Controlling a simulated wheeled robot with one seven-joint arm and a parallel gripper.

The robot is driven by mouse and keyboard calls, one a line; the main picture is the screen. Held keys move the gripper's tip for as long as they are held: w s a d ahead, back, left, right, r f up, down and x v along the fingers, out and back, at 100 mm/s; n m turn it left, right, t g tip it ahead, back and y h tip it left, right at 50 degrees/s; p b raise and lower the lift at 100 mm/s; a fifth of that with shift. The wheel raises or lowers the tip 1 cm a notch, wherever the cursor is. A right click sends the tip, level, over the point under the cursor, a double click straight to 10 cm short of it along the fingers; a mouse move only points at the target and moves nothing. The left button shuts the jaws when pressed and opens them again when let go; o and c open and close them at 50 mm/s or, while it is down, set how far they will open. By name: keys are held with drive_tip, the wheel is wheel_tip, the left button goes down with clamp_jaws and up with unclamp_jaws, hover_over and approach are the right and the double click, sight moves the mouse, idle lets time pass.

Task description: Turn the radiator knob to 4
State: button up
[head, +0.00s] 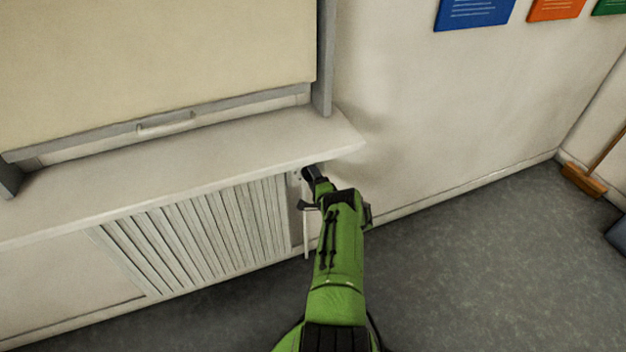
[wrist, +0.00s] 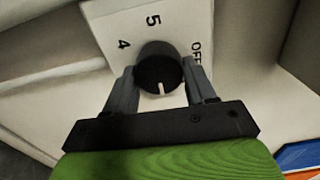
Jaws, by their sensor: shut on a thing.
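The radiator knob (wrist: 160,68) is a round black dial with a white mark on its rim. It sits on a pale plate (wrist: 105,12) printed with 4 at upper left, 5 at the top and OFF at right. The white mark points down in the wrist view, towards my gripper's palm and away from the 4. Any figures there are hidden. My gripper (wrist: 158,72) is shut on the knob, one finger on each side. In the head view my gripper (head: 311,188) reaches the right end of the radiator (head: 200,235), and the knob is hidden behind it.
A pale sill (head: 180,160) juts out just above the radiator and my gripper. A thin white pipe (head: 306,232) runs down beside the radiator. A broom (head: 583,180) stands in the far right corner.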

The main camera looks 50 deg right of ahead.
drive_tip(key=m+b, duration=0.1)
drive_tip(key=m, duration=0.5)
drive_tip(key=m+b, duration=0.1)
drive_tip(key=m, duration=0.6)
drive_tip(key=m+b, duration=0.2)
drive_tip(key=m, duration=0.4)
drive_tip(key=shift+w+a+f, duration=0.1)
drive_tip(key=shift+a+f, duration=0.15)
drive_tip(key=shift+f, duration=0.05)
drive_tip(key=m, duration=0.6)
drive_tip(key=shift+w+a, duration=0.1)
drive_tip(key=shift+m, duration=0.4)
drive_tip(key=o, duration=1)
drive_tip(key=shift+r, duration=0.1)
